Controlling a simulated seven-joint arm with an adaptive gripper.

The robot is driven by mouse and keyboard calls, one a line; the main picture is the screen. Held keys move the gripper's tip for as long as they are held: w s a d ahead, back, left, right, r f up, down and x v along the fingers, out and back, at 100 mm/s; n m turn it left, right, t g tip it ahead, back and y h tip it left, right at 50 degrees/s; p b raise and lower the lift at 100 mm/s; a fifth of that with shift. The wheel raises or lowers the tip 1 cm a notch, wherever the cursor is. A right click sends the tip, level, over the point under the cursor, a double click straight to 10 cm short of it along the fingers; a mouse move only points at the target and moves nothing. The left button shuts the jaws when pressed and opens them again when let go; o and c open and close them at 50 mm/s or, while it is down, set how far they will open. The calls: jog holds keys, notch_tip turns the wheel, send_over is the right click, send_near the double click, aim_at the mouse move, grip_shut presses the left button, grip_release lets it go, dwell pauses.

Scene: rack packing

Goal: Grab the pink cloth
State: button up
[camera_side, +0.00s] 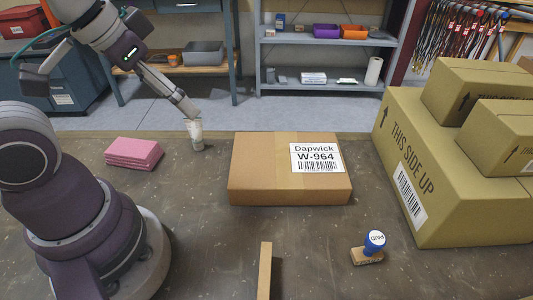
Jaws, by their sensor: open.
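The pink cloth (134,153) lies folded in a flat stack of layers on the left part of the table. My gripper (197,143) points down at the end of my arm, to the right of the cloth and apart from it. It is open and seen nearly edge-on, so the gap between its fingers is hard to make out. I see nothing held in it. The cloth is fully in view.
A labelled cardboard box (263,185) lies right of my gripper. Large stacked cartons (448,190) fill the right side. A stamp (371,248) and a wooden strip (265,270) are nearer the camera.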

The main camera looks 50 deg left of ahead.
jog(key=shift+o, duration=1.3)
